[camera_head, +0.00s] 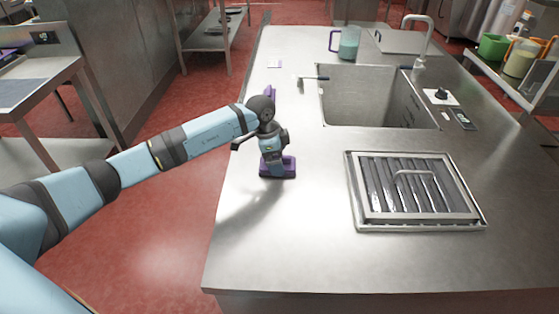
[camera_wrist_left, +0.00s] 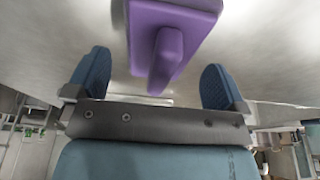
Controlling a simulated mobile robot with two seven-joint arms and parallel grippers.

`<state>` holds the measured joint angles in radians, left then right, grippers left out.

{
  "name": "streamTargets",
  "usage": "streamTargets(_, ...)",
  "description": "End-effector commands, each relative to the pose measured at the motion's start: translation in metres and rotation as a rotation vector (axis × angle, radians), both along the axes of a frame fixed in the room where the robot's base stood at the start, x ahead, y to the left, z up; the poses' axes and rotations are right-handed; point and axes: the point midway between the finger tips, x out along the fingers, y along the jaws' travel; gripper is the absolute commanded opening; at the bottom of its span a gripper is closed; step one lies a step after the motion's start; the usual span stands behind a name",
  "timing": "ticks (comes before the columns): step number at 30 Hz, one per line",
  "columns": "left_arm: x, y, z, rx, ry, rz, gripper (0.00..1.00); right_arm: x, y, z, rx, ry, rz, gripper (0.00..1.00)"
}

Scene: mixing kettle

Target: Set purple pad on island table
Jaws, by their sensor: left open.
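The purple pad (camera_head: 290,171) is flat on the steel island table (camera_head: 290,240), near its left edge. My left gripper (camera_head: 273,166) points down over the pad and hides part of it. In the left wrist view the pad (camera_wrist_left: 172,14) shows a raised purple handle (camera_wrist_left: 166,60). The handle is between the spread blue fingers of my left gripper (camera_wrist_left: 155,75), with a gap on both sides. Another purple piece (camera_head: 271,91) shows behind my left wrist, partly hidden. My right gripper is out of view.
A sink (camera_head: 365,95) and a steel grated cover (camera_head: 410,190) are set in the table to the right. The table's front left is clear.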

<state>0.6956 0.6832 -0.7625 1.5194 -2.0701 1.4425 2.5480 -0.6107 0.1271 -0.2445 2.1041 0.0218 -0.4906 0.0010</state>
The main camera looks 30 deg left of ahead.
Motion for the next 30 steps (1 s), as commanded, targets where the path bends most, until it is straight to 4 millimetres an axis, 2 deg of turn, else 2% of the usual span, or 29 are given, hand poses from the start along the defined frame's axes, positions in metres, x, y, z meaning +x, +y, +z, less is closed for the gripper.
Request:
streamTargets(1,-0.001,0.003,0.013,0.001,-0.004,0.001,0.99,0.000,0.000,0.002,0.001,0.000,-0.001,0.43)
streamTargets(6,-0.005,0.013,0.048,0.001,-0.003,0.000,0.99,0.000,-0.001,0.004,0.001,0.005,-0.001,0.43)
streamTargets(13,-0.010,0.022,0.085,0.000,-0.001,0.000,0.99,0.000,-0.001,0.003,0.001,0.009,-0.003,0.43)
streamTargets(19,-0.012,0.024,0.097,0.000,0.000,-0.001,0.99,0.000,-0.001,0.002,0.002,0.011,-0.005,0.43)
streamTargets(30,-0.012,0.025,0.098,0.000,0.000,0.000,0.99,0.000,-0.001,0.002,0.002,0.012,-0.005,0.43)
